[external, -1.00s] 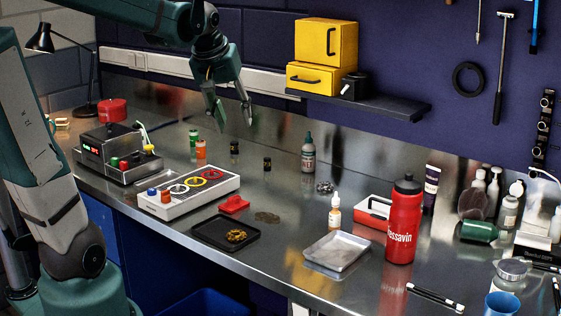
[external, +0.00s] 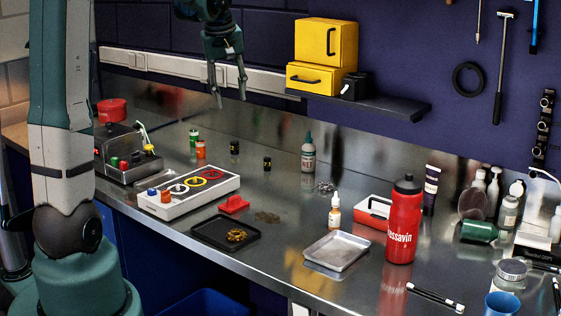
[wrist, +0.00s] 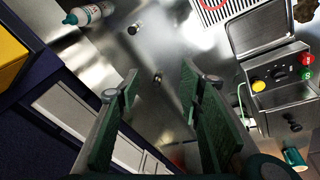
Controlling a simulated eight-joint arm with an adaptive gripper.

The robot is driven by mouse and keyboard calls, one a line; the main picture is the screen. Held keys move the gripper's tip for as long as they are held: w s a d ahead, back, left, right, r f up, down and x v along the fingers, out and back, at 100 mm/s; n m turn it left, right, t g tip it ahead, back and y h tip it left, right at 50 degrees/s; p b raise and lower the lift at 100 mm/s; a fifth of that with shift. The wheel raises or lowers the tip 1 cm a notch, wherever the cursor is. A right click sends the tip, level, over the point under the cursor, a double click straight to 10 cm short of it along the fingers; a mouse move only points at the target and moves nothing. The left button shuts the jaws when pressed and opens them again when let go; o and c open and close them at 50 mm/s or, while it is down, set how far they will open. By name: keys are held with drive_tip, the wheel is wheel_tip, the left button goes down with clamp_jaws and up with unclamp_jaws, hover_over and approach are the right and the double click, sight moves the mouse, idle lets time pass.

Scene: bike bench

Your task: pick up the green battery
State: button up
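The green battery (external: 194,137) stands upright on the steel bench in the external view, behind an orange battery (external: 201,149) and right of the charger-like box. My gripper (external: 230,97) hangs in the air above the back of the bench, up and to the right of the green battery, touching nothing. In the wrist view my gripper (wrist: 160,72) has its green fingers wide apart with nothing held between them. I cannot make out the green battery in the wrist view; the right finger covers part of the bench there.
Two dark batteries (external: 234,147) (external: 267,163) stand to the right of the orange one. A box with buttons (external: 128,158) is at left, and a white panel with coloured rings (external: 178,202) lies in front. A teal-capped bottle (external: 308,155) stands farther right. A shelf (external: 395,106) juts from the wall.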

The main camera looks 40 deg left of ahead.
drive_tip(key=w+a+f+n+g+p, duration=0.1)
drive_tip(key=w+a+f+n+p, duration=0.1)
drive_tip(key=w+a, duration=0.35)
drive_tip(key=w+a+f+n+g+p, duration=0.1)
drive_tip(key=w+a+f+n+p, duration=0.15)
drive_tip(key=a, duration=0.65)
drive_tip(key=n+h+p, duration=0.1)
drive_tip(key=n+p, duration=0.2)
hover_over(194, 130)
drive_tip(key=shift+g, duration=0.4)
drive_tip(key=f, duration=0.8)
drive_tip(key=shift+w+d+f, duration=0.2)
drive_tip(key=shift+w+f, duration=0.1)
drive_tip(key=shift+a+f+n, duration=0.25)
drive_tip(key=shift+a+f, duration=0.05)
drive_tip(key=shift+f, duration=0.15)
drive_tip(key=shift+f, duration=1.15)
drive_tip(key=shift+f, duration=0.15)
drive_tip(key=shift+s+a+f, duration=0.1)
drive_tip(key=shift+f, duration=1.15)
drive_tip(key=shift+s+f, duration=0.1)
drive_tip(key=shift+f, duration=1.1)
